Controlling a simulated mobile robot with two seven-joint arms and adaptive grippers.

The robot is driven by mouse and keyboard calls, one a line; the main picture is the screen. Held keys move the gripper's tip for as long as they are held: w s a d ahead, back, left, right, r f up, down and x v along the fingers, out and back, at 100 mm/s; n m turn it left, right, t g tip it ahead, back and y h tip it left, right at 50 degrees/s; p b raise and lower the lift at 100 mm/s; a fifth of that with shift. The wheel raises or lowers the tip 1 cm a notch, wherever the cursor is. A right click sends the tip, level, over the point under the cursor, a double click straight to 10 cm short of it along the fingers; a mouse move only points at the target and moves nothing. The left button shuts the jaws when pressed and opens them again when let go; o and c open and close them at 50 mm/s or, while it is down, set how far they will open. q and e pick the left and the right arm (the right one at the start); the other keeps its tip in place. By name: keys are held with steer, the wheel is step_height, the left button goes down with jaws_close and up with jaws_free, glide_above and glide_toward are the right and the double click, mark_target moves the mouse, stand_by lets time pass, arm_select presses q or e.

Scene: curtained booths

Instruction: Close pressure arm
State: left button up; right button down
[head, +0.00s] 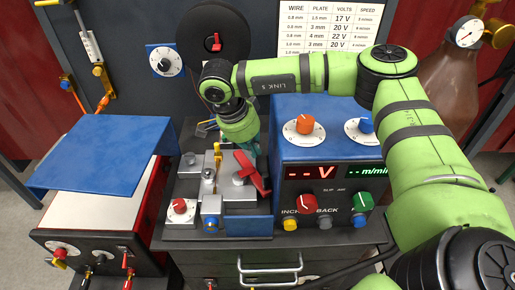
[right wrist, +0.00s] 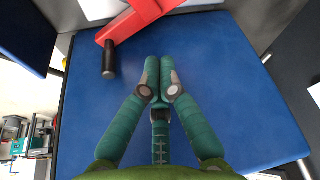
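The pressure arm appears to be the red lever (head: 252,172) on the wire-feed mechanism; it is tilted in the head view. In the right wrist view the red lever (right wrist: 130,20) with its dark handle (right wrist: 108,60) is at the top left, beyond and left of my fingertips. My right gripper (right wrist: 160,76) has its teal fingertips together, with nothing visible between them and apart from the lever. In the head view my right gripper (head: 252,150) is just behind the lever, partly hidden by my green wrist. My left gripper is not in view.
The feed mechanism (head: 213,180) has metal blocks and a yellow part. A blue-topped control box (head: 325,150) with knobs and a display stands to its right. A blue sloped cover (head: 103,155) is at left. A black spool (head: 213,35) hangs behind.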

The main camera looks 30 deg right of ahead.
mark_target(244, 168)
steer(key=shift+s+d+f+p, duration=0.15)
steer(key=shift+s+f+p, duration=0.2)
steer(key=shift+f, duration=0.2)
steer(key=shift+s+d+f+p, duration=0.1)
steer(key=shift+s+f+p, duration=0.15)
steer(key=shift+f, duration=0.25)
steer(key=p+x, duration=0.1)
steer(key=x, duration=0.2)
steer(key=shift+f, duration=0.1)
steer(key=p+x, duration=0.1)
steer(key=x, duration=0.2)
steer(key=shift+w+f, duration=0.1)
steer(key=shift+w, duration=0.1)
steer(key=shift+f, duration=0.1)
steer(key=shift+a+f+m+b, duration=0.1)
steer(key=shift+a+m+b, duration=0.2)
steer(key=shift+m+b, duration=0.1)
steer(key=shift+s+a+m+g, duration=0.1)
steer(key=shift+a+m+g, duration=0.2)
steer(key=shift+m, duration=0.1)
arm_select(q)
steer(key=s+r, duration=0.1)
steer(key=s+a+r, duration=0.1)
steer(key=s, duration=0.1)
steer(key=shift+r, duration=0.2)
